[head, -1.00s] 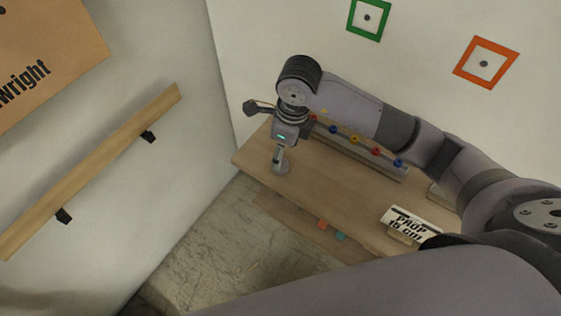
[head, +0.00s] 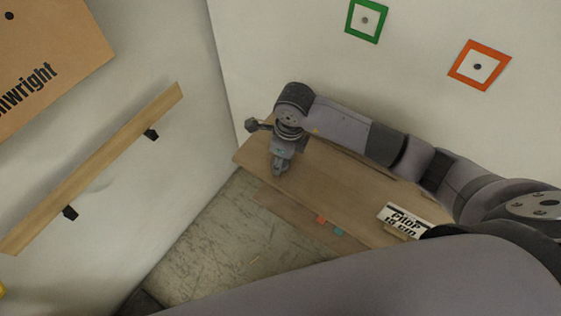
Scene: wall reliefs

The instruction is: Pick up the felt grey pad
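My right gripper (head: 278,168) points down at the left part of the wooden shelf top (head: 330,195), with its fingertips at or just above the surface. The fingers look close together, but I cannot tell whether they are shut or hold anything. I cannot make out the felt grey pad; the gripper may hide it. My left gripper is not in view.
A white sign (head: 405,219) stands on the shelf top towards the right. Orange (head: 321,219) and teal (head: 339,232) bits show near the front edge. A wooden rail (head: 95,165) runs along the left wall. Green (head: 366,20) and orange (head: 480,65) frames hang on the back wall.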

